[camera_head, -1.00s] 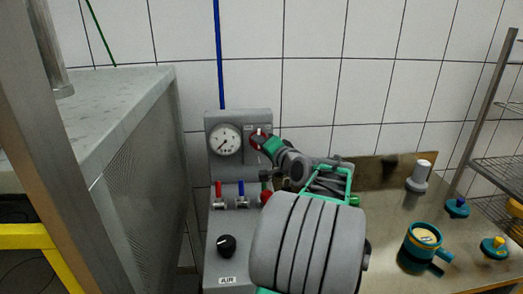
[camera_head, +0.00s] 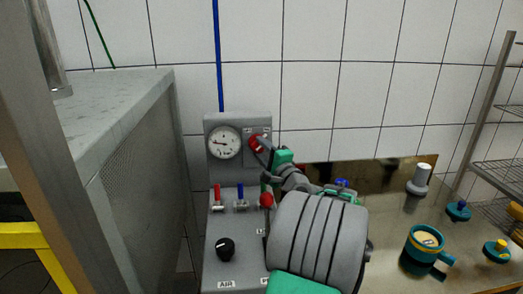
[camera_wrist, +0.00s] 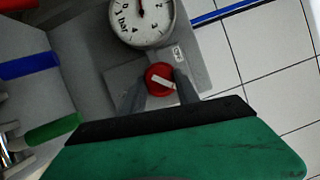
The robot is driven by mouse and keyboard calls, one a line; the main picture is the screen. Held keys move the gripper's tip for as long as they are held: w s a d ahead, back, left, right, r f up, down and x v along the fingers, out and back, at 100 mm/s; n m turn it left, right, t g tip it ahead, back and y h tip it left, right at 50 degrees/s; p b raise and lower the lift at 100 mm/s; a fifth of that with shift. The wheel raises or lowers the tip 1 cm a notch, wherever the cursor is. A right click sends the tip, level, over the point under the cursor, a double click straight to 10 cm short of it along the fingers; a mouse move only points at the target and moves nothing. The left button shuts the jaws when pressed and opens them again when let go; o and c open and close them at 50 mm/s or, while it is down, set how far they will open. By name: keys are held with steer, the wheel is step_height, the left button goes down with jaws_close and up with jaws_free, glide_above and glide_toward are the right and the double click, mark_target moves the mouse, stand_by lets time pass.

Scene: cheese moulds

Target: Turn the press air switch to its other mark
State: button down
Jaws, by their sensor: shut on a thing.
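The red rotary switch (camera_head: 256,142) sits on the upright panel of the grey control box, right of the gauge. In the wrist view the red switch (camera_wrist: 157,73) shows a white pointer bar. My gripper (camera_head: 265,153) is at the switch; in the wrist view its two fingers (camera_wrist: 159,91) stand on either side of the red switch, shut on it. A small white label plate (camera_wrist: 178,54) lies beside the switch; I cannot read it. The gauge (camera_head: 224,143) has its needle pointing left; it also shows in the wrist view (camera_wrist: 141,18).
Red and blue levers (camera_head: 240,197), a red ball-topped part (camera_head: 266,200) and a black knob (camera_head: 225,249) sit below on the box. A metal cabinet (camera_head: 135,130) stands left.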

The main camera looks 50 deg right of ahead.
stand_by(0.5)
steer(key=c, duration=0.9)
jaws_free()
steer(key=b+v, duration=0.1)
steer(key=v, duration=0.6)
steer(key=shift+s, duration=0.4)
